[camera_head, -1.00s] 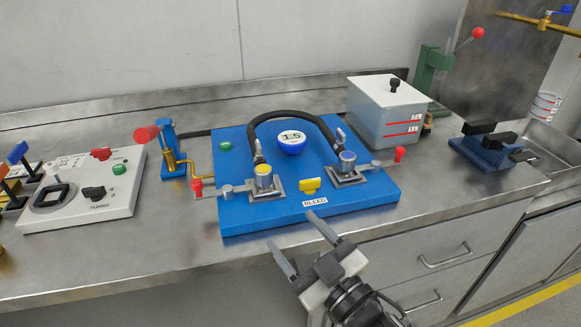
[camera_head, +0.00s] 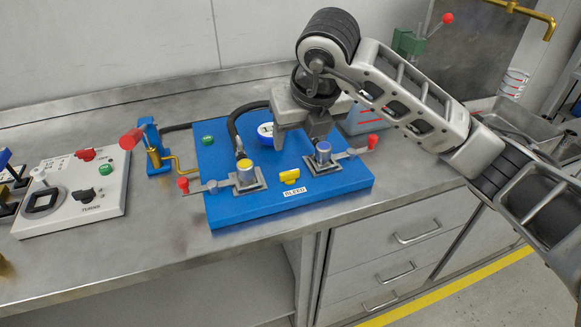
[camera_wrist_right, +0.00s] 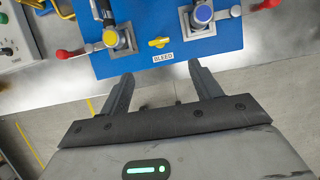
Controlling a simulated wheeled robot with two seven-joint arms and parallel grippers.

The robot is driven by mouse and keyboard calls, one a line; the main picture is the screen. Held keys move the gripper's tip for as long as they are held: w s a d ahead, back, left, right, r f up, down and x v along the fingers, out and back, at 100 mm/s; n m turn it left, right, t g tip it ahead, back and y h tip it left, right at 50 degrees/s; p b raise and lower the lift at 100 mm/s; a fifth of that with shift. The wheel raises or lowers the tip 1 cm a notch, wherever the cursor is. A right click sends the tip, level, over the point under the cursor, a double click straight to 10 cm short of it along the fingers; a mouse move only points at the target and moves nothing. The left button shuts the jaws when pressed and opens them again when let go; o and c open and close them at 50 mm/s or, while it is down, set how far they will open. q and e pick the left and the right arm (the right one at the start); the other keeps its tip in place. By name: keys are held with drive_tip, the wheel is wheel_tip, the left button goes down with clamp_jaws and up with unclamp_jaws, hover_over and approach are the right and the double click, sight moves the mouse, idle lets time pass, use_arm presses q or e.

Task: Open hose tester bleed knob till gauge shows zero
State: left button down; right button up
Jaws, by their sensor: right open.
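The blue hose tester (camera_head: 225,212) sits on the steel bench. Its yellow bleed knob (camera_head: 289,176) is near the front edge, behind the BLEED label (camera_head: 295,191). The knob also shows in the right wrist view (camera_wrist_right: 159,42), beyond the fingertips and roughly between their lines. The round gauge (camera_head: 265,130) is partly covered by my right gripper (camera_head: 299,136), and I cannot read it. This gripper is open and empty, above the tester, apart from the knob. The black hose (camera_head: 232,123) is partly hidden behind my arm. My left gripper is not in view.
Yellow-topped (camera_head: 245,170) and blue-topped (camera_head: 323,152) clamps flank the knob, with red-tipped levers at either side. A white control box (camera_head: 70,208) stands left. A grey tank (camera_head: 365,118) is mostly hidden behind my arm. Bare bench lies along the front edge.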

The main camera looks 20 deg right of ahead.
sight(290, 172)
drive_tip(key=p+x, duration=0.1)
drive_tip(key=x, duration=1.3)
drive_tip(key=shift+a+f+p, duration=0.15)
drive_tip(key=shift+f+p, duration=0.15)
drive_tip(key=shift+p, duration=0.05)
drive_tip(key=c, duration=1)
